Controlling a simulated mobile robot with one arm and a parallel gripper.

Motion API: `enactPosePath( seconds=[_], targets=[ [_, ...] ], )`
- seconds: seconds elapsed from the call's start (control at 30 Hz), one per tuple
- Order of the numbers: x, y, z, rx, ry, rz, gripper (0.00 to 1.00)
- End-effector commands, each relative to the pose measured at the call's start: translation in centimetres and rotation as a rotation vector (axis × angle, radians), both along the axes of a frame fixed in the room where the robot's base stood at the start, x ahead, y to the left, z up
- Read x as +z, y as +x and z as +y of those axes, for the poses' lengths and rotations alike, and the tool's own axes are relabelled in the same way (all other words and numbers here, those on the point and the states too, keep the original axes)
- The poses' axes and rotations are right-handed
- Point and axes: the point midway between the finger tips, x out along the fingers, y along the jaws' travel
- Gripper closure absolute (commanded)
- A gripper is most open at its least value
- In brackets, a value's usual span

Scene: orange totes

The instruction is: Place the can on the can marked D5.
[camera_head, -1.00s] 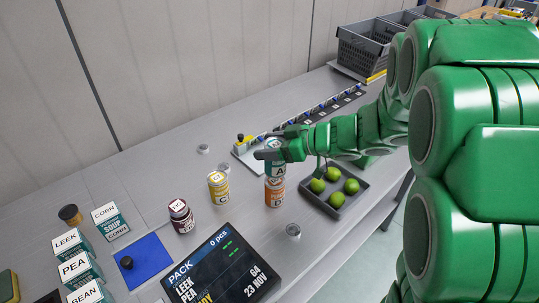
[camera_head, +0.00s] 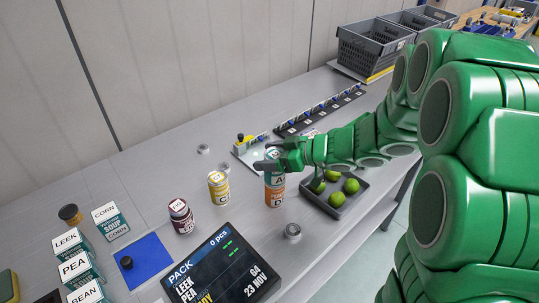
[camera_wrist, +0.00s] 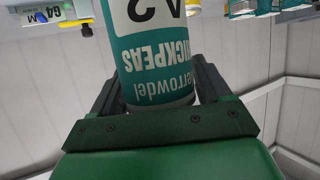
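The teal chickpeas can marked A (camera_head: 272,179) is between the fingers of my gripper (camera_head: 272,159). In the wrist view the same can (camera_wrist: 153,62) shows "A2" and "CHICKPEAS", with a dark finger along each side. My gripper is shut on it near its top. Directly below it stands the orange can marked D (camera_head: 275,197), upright on the table. The teal can's lower edge appears to meet the orange can's top; I cannot tell whether they touch. My gripper hides the teal can's top.
A yellow can marked C (camera_head: 218,189) and a dark red jar (camera_head: 181,217) stand to the left. A dark tray (camera_head: 337,211) with green fruit is close on the right. A small metal tin (camera_head: 292,231) and a display (camera_head: 222,269) are in front.

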Motion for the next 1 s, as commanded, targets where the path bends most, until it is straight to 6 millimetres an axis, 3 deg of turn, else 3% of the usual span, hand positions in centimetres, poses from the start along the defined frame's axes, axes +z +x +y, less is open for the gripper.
enactPosePath(
  seconds=[0.1, 0.47, 1.0],
  targets=[
    [0.0, 0.0, 0.0, 0.000, 0.000, 0.000, 0.07],
    [0.4, 0.0, 0.0, 0.000, -0.001, -0.002, 0.07],
    [2.3, -1.4, -4.7, -0.002, -0.002, -0.002, 0.07]
  ],
)
